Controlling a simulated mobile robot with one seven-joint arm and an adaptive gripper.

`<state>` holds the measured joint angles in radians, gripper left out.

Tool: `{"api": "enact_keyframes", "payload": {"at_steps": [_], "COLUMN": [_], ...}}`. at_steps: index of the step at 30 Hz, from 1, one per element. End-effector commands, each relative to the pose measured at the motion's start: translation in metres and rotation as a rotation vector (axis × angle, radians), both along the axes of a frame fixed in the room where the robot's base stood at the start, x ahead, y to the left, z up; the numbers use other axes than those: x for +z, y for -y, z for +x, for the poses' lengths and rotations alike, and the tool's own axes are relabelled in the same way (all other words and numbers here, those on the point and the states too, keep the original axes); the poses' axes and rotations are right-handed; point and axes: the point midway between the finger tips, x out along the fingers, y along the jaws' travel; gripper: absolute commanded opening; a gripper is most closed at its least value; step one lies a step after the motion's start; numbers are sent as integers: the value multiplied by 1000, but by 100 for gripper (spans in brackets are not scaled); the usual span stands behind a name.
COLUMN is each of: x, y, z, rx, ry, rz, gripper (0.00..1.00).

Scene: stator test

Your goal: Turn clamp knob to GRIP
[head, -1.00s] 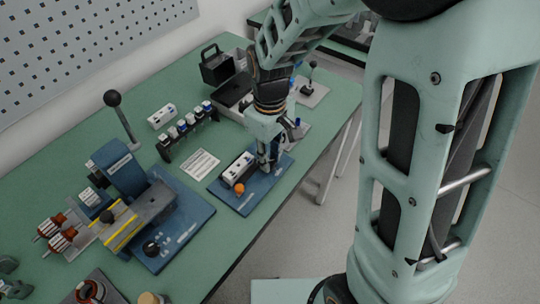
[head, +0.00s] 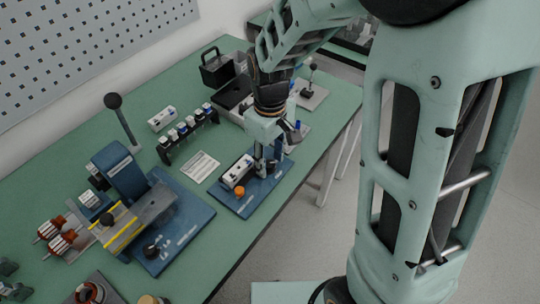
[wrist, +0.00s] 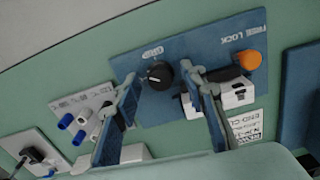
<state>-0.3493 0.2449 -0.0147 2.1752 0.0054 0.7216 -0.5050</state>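The clamp knob (wrist: 160,74) is round and black with a small white mark. It sits on a blue plate (wrist: 182,48), just below the printed word GRIP in the wrist view; FREE LOCK is printed farther right. My gripper (wrist: 161,76) is open, its two fingertips on either side of the knob with gaps visible. I cannot tell whether the tips are down at the knob's height. In the head view my gripper (head: 262,168) stands over the blue plate (head: 237,204) and hides the knob.
An orange button (wrist: 250,60) and a white-and-black block (wrist: 234,92) are on the same plate, close to the right finger. A card with blue and white plugs (wrist: 83,120) lies to the left. A larger blue fixture (head: 180,225) stands left in the head view.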

Motion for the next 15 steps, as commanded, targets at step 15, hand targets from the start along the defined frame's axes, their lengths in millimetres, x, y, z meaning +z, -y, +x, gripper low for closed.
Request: {"api": "enact_keyframes", "payload": {"at_steps": [15], "x": [87], "y": [0], "z": [2], "rx": [-1], "ry": [6], "rz": [2], "gripper": [39]}}
